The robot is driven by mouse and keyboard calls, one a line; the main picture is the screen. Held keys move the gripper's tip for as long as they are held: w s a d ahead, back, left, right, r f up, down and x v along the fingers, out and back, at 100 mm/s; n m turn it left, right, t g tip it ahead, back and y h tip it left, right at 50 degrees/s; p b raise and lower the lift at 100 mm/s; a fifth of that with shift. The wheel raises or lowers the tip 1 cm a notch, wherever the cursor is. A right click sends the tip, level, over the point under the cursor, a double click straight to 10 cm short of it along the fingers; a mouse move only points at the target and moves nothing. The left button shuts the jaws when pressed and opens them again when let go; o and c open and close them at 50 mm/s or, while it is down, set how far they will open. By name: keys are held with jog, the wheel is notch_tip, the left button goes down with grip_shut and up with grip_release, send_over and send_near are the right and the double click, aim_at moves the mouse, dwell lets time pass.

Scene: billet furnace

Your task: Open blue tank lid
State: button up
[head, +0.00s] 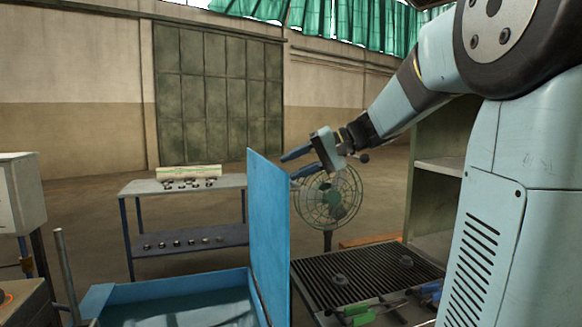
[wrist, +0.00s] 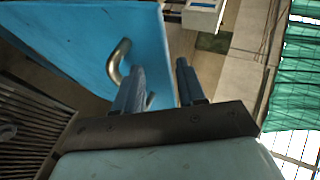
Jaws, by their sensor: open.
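The blue tank (head: 165,290) is at the bottom left of the head view, with its top open and liquid-like grey-blue surface showing inside. Its blue lid (head: 268,235) stands upright along the tank's right side. In the wrist view the lid (wrist: 75,40) fills the upper left, with a bent metal handle (wrist: 118,62) on its face. My gripper (head: 289,165) is open by the lid's upper right edge. In the wrist view my gripper (wrist: 157,75) has its fingers apart. The left finger overlaps part of the handle; I cannot tell whether they touch.
A slatted bench (head: 350,270) with green- and blue-handled tools lies right of the lid. A fan (head: 330,200) stands behind my gripper. A metal table (head: 185,187) with small parts is behind the tank. Open floor lies beyond.

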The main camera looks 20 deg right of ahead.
jog(key=s+d+r, duration=0.1)
jog(key=s+d, duration=0.1)
jog(key=d, duration=0.4)
jog(key=s+d+r, duration=0.1)
jog(key=s+d, duration=0.2)
jog(key=d, duration=0.4)
jog(key=shift+r, duration=0.25)
dwell(1.1)
dwell(0.6)
jog(key=s+a+f+n+h, duration=0.1)
jog(key=s+a+f+h, duration=0.4)
jog(key=s+f, duration=0.3)
jog(key=s+a+f+n+h, duration=0.1)
jog(key=s+a+f+h, duration=0.4)
jog(key=s+f, duration=0.4)
jog(key=shift+s+a+t+h, duration=0.15)
jog(key=shift+s+t+h, duration=0.2)
jog(key=shift+h, duration=0.55)
jog(key=shift+f, duration=0.1)
